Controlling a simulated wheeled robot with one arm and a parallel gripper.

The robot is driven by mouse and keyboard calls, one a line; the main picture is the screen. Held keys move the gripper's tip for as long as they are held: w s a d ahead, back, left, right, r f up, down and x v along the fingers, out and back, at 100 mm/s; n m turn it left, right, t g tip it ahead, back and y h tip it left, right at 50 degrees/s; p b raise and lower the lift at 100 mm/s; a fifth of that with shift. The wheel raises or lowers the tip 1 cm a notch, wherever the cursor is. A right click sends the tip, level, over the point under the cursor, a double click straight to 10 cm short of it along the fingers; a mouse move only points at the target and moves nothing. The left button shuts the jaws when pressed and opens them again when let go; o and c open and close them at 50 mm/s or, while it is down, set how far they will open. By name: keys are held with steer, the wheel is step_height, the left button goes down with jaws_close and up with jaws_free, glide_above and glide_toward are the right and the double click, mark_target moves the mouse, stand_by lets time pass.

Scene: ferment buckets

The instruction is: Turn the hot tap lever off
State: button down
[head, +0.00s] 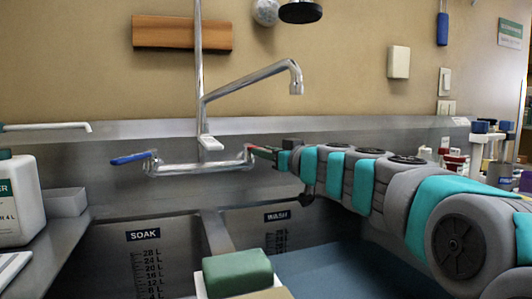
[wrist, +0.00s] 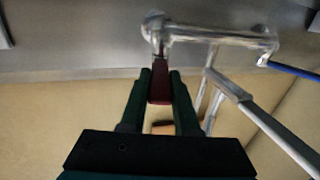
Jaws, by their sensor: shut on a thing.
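The hot tap lever, a dark red bar, sits between my fingers in the wrist view (wrist: 160,85). It runs from the right end of the chrome mixer tap (head: 200,167), which also shows in the wrist view (wrist: 215,36). My gripper (head: 268,152) is shut on the red lever; its two dark green fingers (wrist: 160,92) lie on either side of it. In the head view the lever is mostly hidden by my fingers. The blue cold lever (head: 128,159) points left at the tap's other end; it also shows in the wrist view (wrist: 294,71).
Below the tap are two sink basins marked SOAK (head: 143,236) and WASH (head: 277,216). A green sponge (head: 237,271) rests near the divider. The chrome spout (head: 250,82) rises above the tap. A white bottle (head: 20,202) stands at the left. Bottles and tools crowd the right.

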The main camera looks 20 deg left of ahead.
stand_by(0.5)
steer(key=shift+s+a+f+m+t+b, duration=0.3)
steer(key=shift+f+t+b, duration=0.1)
steer(key=shift+b, duration=0.45)
steer(key=m+t+h, duration=0.1)
steer(key=t+h, duration=0.1)
steer(key=s+a+m+t+h+b, duration=0.1)
steer(key=shift+r+m, duration=0.3)
steer(key=shift+r, duration=0.05)
steer(key=c, duration=0.6)
jaws_free()
steer(key=shift+c, duration=0.2)
steer(key=shift+s+d, duration=0.15)
